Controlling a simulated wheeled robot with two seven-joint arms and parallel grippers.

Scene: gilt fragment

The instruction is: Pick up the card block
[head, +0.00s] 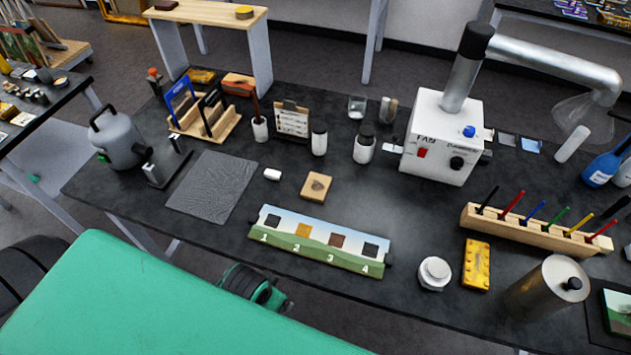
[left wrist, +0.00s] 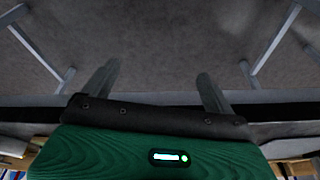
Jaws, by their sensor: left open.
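A small tan square block (head: 316,186) with a dark mark on top lies flat on the black table, behind the numbered strip. It looks like the card block, though no label confirms this. The strip (head: 300,265) has squares numbered 1 to 4, with differing colours and textures. My left gripper (left wrist: 157,92) is open and empty in the left wrist view, its two fingers apart over grey floor. A dark and green part of mine shows low at the table's front edge in the head view, apart from the block. My right gripper is not in view.
A grey mat (head: 212,185) and a small white piece (head: 272,174) lie left of the block. A white fan box (head: 440,135), a wooden pen rack (head: 535,232), a yellow block (head: 476,265) and a metal cylinder (head: 545,290) stand to the right.

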